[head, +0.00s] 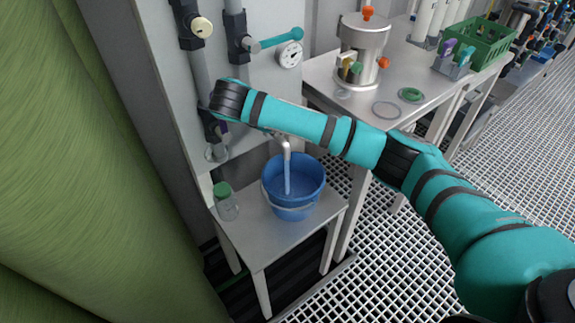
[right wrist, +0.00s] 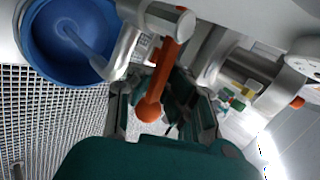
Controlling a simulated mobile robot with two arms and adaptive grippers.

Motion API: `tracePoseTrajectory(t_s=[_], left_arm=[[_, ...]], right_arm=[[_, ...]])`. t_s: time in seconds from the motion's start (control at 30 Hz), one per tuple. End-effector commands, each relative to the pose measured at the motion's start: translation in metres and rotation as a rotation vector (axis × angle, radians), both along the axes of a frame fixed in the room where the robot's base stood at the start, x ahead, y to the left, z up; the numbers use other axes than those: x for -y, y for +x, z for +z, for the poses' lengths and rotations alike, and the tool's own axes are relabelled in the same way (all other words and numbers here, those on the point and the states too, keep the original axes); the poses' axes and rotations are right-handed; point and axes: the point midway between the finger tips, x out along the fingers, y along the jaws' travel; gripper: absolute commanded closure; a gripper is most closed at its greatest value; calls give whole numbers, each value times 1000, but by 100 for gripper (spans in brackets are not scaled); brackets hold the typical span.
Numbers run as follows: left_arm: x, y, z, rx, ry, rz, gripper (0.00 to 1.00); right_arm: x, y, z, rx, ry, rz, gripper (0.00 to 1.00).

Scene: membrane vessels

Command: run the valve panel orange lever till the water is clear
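The orange lever (right wrist: 153,100) shows in the right wrist view, with its rounded end between the spread fingers of my right gripper (right wrist: 165,98). I see gaps on both sides of it; contact is not clear. In the head view my right arm crosses in front of the valve panel (head: 275,88) and hides the lever and gripper. A metal spout (head: 284,143) pours a pale stream (head: 287,178) into a blue bucket (head: 291,209). The bucket also shows in the right wrist view (right wrist: 40,55). The water's clarity is hard to judge. My left gripper is not in view.
The bucket stands on a small grey table (head: 275,238) beside a green-capped jar (head: 227,207). The panel has a teal lever (head: 282,38), a gauge (head: 290,54) and a cream knob (head: 201,27). A bench at the right holds a steel vessel (head: 361,45) and a green crate (head: 481,42).

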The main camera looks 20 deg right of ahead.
Motion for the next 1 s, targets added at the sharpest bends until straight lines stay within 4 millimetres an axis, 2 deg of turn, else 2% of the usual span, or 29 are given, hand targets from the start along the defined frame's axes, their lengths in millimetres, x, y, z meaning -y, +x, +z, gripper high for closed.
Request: tracePoseTrajectory(t_s=[0.03,0.43,0.63,0.77,0.87,0.97,1.0], left_arm=[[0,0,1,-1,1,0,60],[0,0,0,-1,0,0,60],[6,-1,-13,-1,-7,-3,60],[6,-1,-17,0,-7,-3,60],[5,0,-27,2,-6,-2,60],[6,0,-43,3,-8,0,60],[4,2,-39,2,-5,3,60]], right_arm=[[2,1,7,9,-6,-11,100],[4,2,7,10,-6,6,100],[15,12,4,15,-7,260,100],[16,16,5,14,-5,356,100],[19,20,3,17,-5,443,100],[24,28,1,20,-7,603,100],[21,29,4,17,-5,630,100]])
